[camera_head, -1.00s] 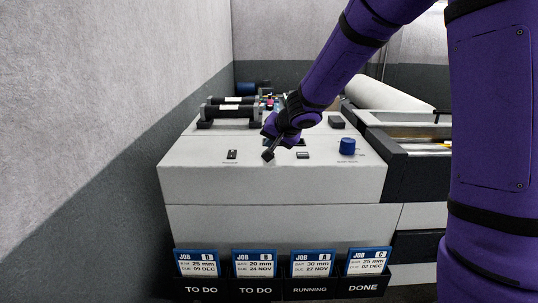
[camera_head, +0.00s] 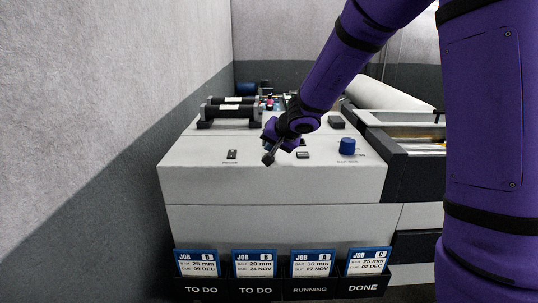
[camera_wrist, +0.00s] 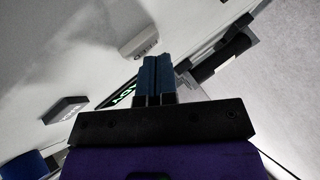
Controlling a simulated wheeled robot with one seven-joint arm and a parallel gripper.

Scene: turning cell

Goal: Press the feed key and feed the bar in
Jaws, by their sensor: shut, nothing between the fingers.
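A pale key with rounded ends (camera_wrist: 139,42), marked FEED, lies on the light grey console top in the wrist view. My gripper (camera_wrist: 155,62) is shut and empty, its blue-grey fingertips just below the key in that picture. I cannot tell whether they touch it. In the head view my gripper (camera_head: 268,158) points down over the middle of the console top (camera_head: 195,152), and the feed key cannot be made out there. I cannot make out the bar for sure in either view.
A blue knob (camera_head: 347,146) and two small dark controls, left (camera_head: 232,154) and right (camera_head: 303,155), sit on the console. Dark rollers (camera_head: 229,115) stand behind. A dark display with green letters (camera_wrist: 122,96) is beside my fingers. Job cards (camera_head: 255,264) line the front.

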